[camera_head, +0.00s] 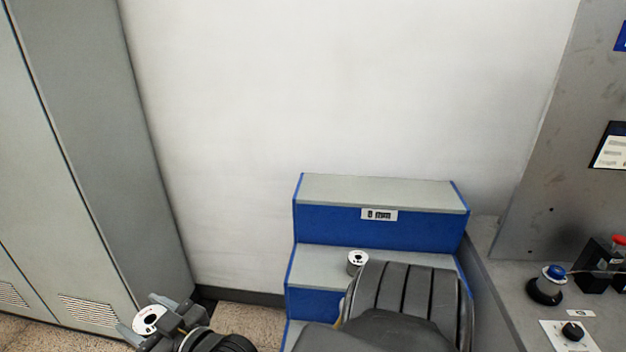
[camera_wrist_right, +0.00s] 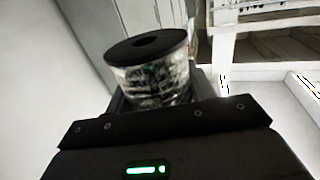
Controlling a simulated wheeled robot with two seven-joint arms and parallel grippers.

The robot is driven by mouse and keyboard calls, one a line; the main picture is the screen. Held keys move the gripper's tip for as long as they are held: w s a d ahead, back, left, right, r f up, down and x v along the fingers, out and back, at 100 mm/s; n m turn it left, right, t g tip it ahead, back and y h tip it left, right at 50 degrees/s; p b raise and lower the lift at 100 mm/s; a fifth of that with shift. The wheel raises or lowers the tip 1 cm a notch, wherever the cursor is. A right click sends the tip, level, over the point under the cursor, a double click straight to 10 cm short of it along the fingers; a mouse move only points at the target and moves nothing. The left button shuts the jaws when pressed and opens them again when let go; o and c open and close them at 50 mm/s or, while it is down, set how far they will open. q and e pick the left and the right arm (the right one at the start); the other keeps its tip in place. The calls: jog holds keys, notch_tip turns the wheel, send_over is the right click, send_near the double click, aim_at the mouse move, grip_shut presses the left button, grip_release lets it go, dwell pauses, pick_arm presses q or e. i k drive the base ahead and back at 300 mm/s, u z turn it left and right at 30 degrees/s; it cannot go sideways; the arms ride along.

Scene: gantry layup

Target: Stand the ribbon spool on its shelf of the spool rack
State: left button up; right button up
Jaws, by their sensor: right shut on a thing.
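My right gripper (camera_head: 160,314) is at the lower left of the head view, shut on a ribbon spool (camera_head: 149,320) with a white label around a dark centre hole. In the right wrist view, the spool (camera_wrist_right: 150,75) shows a black top flange and a pale, shiny wound body. It sits between the fingers, tilted slightly in that picture. The spool rack (camera_head: 380,222) is a stepped blue and grey stand to the right of the gripper, apart from the held spool. Its top step carries a small label (camera_head: 379,215). My left gripper is not in view.
Another spool (camera_head: 357,262) stands on the rack's middle step. My dark arm link covers the right of that step and the lower rack. A grey cabinet (camera_head: 90,150) stands at left. A grey machine with a blue knob (camera_head: 553,272) is at right. The top step is clear.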

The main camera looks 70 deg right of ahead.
aim_at(397, 194)
jog(key=z, duration=0.85)
jog(key=i, duration=0.85)
jog(key=z, duration=1)
